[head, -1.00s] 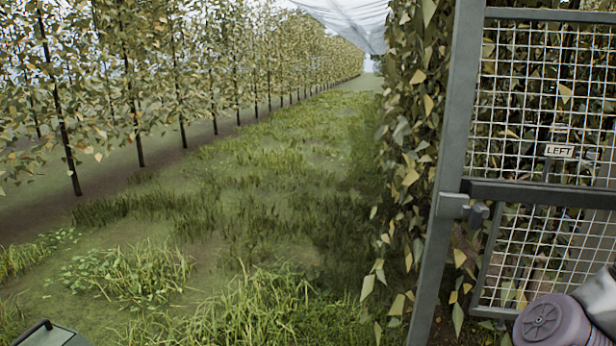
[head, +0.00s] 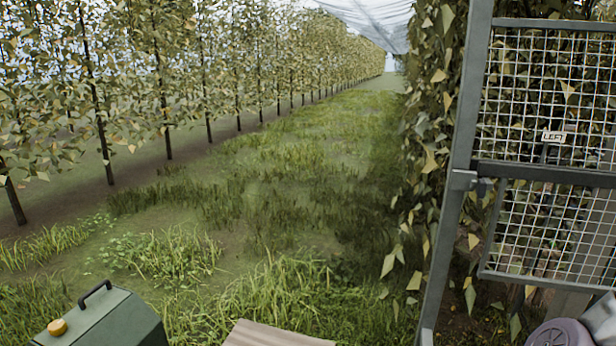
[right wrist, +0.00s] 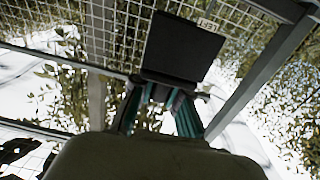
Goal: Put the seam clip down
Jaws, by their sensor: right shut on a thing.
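In the right wrist view my right gripper (right wrist: 160,94), with teal-sided fingers, is shut on a dark, flat, rectangular piece (right wrist: 180,47). This is probably the seam clip, but the view is too dark to be sure. The piece stands out beyond the fingertips, in front of wire mesh, and I see no surface under it. The head view shows only part of my right arm at the lower right edge, not its gripper. My left gripper is in neither view.
A grey-framed mesh gate (head: 545,170) with a LEFT sign (head: 553,137) stands at the right. A green case (head: 110,322) with a handle and orange knob is at the lower left, a brown panel (head: 272,334) at the bottom. The grass lane (head: 290,170) between tree rows is clear.

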